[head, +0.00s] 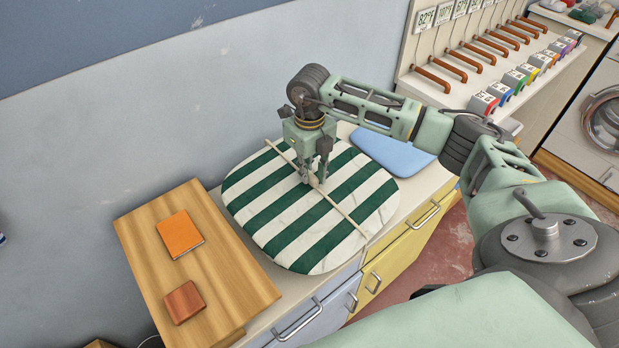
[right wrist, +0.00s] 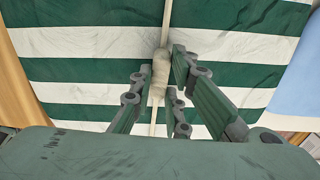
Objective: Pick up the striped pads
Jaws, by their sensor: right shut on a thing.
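A large rounded pad with dark green and white stripes (head: 275,215) lies on the counter. It also fills most of the right wrist view (right wrist: 80,43). A thin pale rod or strap (head: 343,213) runs diagonally across its top, with a thicker wrapped part (right wrist: 159,72) at its middle. My right gripper (head: 312,181) points down over the pad's middle, shut on this wrapped part. Whether the rod is fixed to the pad cannot be told. I see only one striped pad. My left gripper is not in view.
A plain light blue pad (head: 395,152) lies behind the striped pad. A wooden board (head: 222,278) at left carries an orange item (head: 180,234) and a brown item (head: 185,302). A wall stands behind. A rack with brown handles (head: 470,62) is at upper right.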

